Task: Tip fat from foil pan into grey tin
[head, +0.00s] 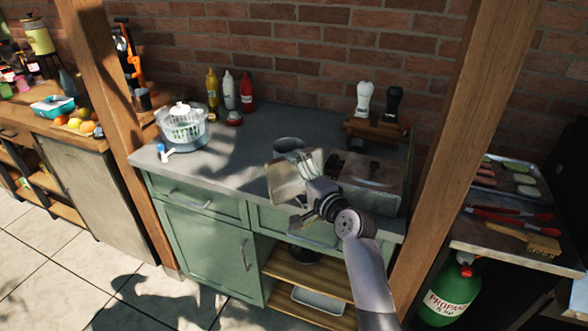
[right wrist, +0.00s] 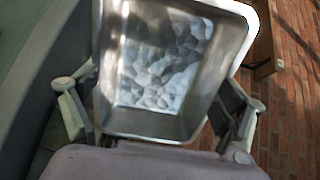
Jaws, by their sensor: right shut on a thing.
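My right gripper (head: 308,192) is shut on the foil pan (head: 288,186), which it holds near the counter's front edge. The pan is silvery and looks tilted. In the right wrist view the pan (right wrist: 176,122) fills the middle between the fingers, its open inside showing with a pale, lumpy-looking floor. Whether that is fat or foil texture I cannot tell. The grey tin (head: 287,144) stands on the counter just behind the pan, its lower part hidden by it. Any contact between them is unclear. My left gripper is not in view.
A lidded metal box (head: 368,172) stands close right of the pan. A wooden rack (head: 375,130) with white and black grinders is behind it. A salad spinner (head: 182,130) and sauce bottles (head: 229,92) stand left. The counter (head: 232,160) between is clear. A wooden post (head: 465,120) rises at right.

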